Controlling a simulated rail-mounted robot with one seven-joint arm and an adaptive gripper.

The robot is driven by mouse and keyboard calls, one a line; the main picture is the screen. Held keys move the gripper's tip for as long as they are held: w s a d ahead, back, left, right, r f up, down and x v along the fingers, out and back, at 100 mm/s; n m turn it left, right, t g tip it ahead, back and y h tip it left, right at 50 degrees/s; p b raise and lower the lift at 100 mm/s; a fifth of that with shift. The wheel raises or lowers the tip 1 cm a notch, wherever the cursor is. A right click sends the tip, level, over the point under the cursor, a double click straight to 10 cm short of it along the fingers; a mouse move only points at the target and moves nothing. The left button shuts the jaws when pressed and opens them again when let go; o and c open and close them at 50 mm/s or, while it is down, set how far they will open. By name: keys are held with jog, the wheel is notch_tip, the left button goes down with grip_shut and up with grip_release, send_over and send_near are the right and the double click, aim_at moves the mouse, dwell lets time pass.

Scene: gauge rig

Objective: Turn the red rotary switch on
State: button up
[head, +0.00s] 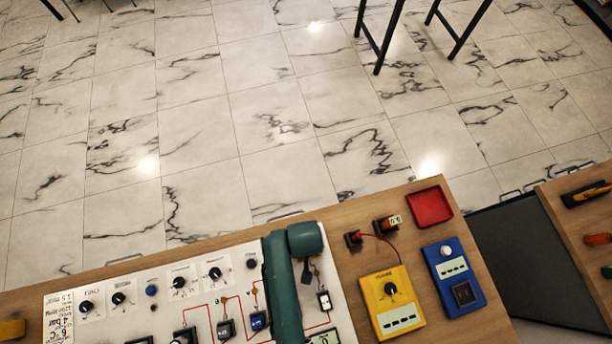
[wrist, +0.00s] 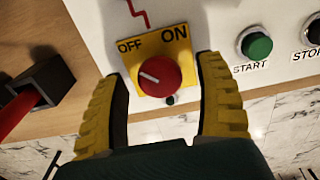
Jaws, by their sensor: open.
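The red rotary switch (wrist: 160,75) is a round red knob on a yellow square plate marked OFF at left and ON at right, in the wrist view. Its white pointer line slants up and left, toward OFF. My gripper (wrist: 165,68) is open, with one yellow ribbed finger to the left of the knob and one to the right. No contact with the knob shows. In the head view my teal arm covers part of the panel, and I cannot make out the red switch or my fingers there.
A green START button (wrist: 257,46) and a dark STOP button (wrist: 314,32) are right of the switch. A black block with a red part (wrist: 40,88) is at left. In the head view, a yellow box (head: 392,302), blue box (head: 453,280) and red tray (head: 429,206) stand right of the white panel.

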jog(key=shift+f, duration=0.1)
jog(key=c, duration=1.2)
jog(key=shift+m+p, duration=0.4)
jog(key=shift+c, duration=0.2)
jog(key=m+p, duration=0.5)
jog(key=m, duration=0.3)
jog(key=m+p, duration=0.2)
jog(key=m, duration=0.2)
jog(key=shift+m, duration=0.3)
jog(key=shift+f+m+p, duration=0.1)
jog(key=shift+m+p, duration=0.45)
jog(key=shift+m, duration=1.75)
